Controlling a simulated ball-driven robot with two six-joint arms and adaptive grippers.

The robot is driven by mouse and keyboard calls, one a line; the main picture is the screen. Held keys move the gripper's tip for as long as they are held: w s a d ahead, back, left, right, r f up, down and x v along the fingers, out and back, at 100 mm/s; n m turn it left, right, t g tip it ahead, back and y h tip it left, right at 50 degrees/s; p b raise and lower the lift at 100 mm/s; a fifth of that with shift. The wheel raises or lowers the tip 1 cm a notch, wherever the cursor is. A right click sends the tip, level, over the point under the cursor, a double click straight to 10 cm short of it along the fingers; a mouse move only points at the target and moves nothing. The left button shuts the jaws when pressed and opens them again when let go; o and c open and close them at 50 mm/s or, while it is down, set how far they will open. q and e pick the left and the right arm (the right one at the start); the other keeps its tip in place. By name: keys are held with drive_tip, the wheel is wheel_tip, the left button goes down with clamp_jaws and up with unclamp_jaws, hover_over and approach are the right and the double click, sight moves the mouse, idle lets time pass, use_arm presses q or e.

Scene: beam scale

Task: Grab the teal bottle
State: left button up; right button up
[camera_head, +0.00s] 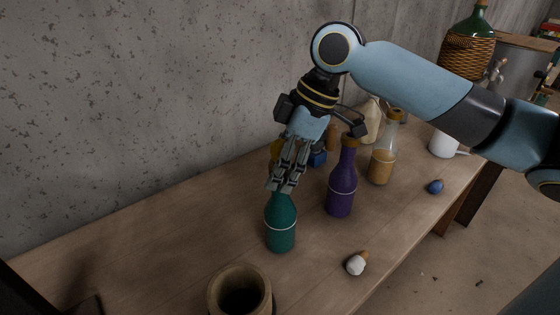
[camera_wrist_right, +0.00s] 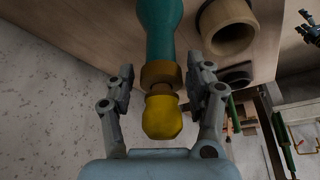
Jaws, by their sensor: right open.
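The teal bottle (camera_head: 281,228) stands upright on the wooden table in the head view, with a pale ring around its body. My right gripper (camera_head: 282,186) reaches down over its top and hides the neck there. In the right wrist view, the teal bottle (camera_wrist_right: 160,28) lies ahead, and its brown collar (camera_wrist_right: 160,73) shows between the two spread fingers. A yellow rounded piece (camera_wrist_right: 161,120) shows nearer the palm; I cannot tell whether it is the bottle's stopper. The fingers are open, with gaps visible on both sides. My left gripper is not in view.
A purple bottle (camera_head: 341,190) stands close to the right, with an amber-filled bottle (camera_head: 382,164) beyond it. A wooden pot (camera_head: 240,289) stands in front. A small white-and-brown object (camera_head: 356,264) lies near the table's front edge. The table's left side is clear; a wall runs behind.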

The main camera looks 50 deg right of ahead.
clamp_jaws()
idle(0.3)
idle(0.3)
